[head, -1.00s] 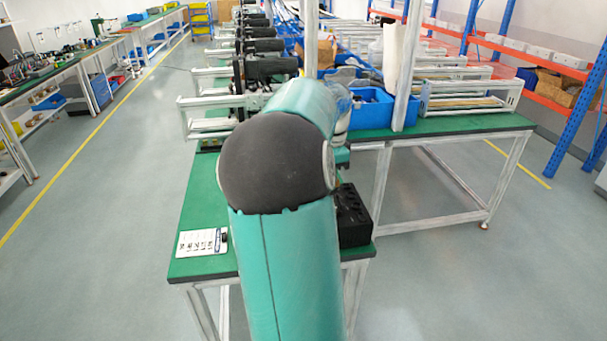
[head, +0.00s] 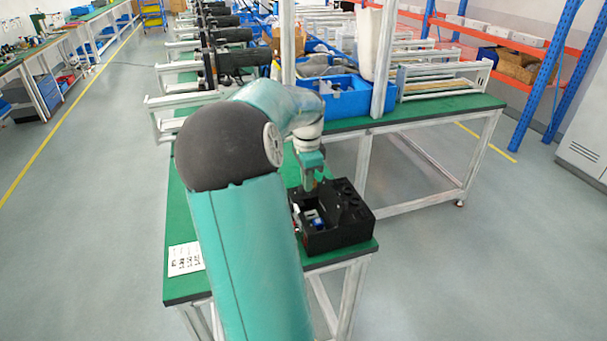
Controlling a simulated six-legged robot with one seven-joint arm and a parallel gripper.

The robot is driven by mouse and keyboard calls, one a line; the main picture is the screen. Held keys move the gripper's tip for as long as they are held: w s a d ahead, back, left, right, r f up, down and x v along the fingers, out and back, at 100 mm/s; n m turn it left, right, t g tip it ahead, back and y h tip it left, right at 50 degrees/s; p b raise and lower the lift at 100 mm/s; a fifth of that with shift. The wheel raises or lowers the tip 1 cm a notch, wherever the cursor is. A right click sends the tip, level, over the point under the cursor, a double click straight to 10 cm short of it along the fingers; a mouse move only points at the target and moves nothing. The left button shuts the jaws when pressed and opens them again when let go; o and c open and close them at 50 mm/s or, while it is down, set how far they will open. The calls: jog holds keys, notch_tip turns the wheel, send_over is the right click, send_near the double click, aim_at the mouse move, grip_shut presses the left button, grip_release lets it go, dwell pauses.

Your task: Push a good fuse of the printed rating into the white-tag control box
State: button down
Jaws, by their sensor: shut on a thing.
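A black box (head: 350,226) stands on the near right corner of the green table, with round openings on its top right and an open compartment at left. A small blue and white part (head: 315,220) shows inside the compartment. My gripper (head: 309,186) points down over the back left of this box. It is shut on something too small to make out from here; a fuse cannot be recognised. Whether the held thing touches the box cannot be told. No white tag or rating can be read. A white printed card (head: 185,258) lies at the table's left edge.
The green table (head: 182,283) has bare room near its front left corner. Blue bins (head: 347,100) and a white upright post (head: 385,60) stand behind the box. My arm hides the middle of the table. Grey floor is open on both sides.

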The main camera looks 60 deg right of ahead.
send_over(307, 217)
jog(key=f, duration=0.8)
jog(key=shift+d, duration=0.4)
jog(key=shift+f, duration=0.45)
jog(key=shift+w+a, duration=0.1)
jog(key=shift+w, duration=0.1)
jog(key=shift+f, duration=0.3)
dwell(0.4)
jog(key=c, duration=1.4)
grip_release()
jog(key=shift+o, duration=0.2)
jog(key=shift+r, duration=0.1)
notch_tip(307, 217, up, 14)
jog(key=shift+s+f, duration=0.1)
jog(key=shift+f, duration=0.05)
